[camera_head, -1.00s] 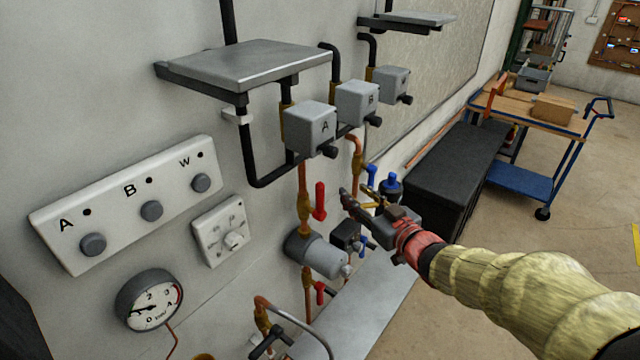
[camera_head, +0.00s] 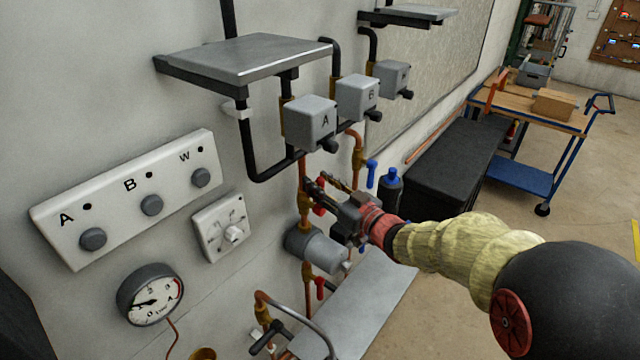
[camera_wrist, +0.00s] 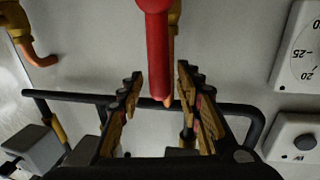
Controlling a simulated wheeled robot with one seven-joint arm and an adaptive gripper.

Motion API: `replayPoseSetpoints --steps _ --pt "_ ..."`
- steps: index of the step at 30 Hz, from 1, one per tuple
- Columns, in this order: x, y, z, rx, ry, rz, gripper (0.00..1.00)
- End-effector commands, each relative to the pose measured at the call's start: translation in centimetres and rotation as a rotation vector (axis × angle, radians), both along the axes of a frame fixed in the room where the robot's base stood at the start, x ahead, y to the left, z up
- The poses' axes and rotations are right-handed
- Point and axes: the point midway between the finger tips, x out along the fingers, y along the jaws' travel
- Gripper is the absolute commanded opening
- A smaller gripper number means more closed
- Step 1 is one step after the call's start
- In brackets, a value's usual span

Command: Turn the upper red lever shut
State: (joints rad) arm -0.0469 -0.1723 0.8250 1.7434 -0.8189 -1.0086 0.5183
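The upper red lever (camera_head: 319,209) hangs on the copper and brass pipe below the grey box marked A. My gripper (camera_head: 323,185) is at this lever and hides part of it in the head view. In the wrist view the red lever (camera_wrist: 156,50) comes down from the top, and its lower end lies between the two fingers of my gripper (camera_wrist: 158,88). The fingers are open, with a gap visible on both sides of the lever. I cannot tell any contact. The lower red lever (camera_head: 320,288) sits below the grey cylinder.
Box A (camera_head: 311,122) and black pipes are above. A metal shelf (camera_head: 350,315) juts out underneath. Open floor lies right.

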Motion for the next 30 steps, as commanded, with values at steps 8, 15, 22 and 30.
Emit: replayPoseSetpoints --steps 8,15,22,30 --pt "0.07 0.01 0.02 0.000 0.000 -0.001 0.33" --pt "0.06 0.00 0.01 0.000 0.000 -0.001 0.19" --pt "0.06 0.00 0.01 0.000 0.000 -0.001 0.06" --pt "0.06 -0.01 0.01 0.000 0.000 -0.001 0.00"
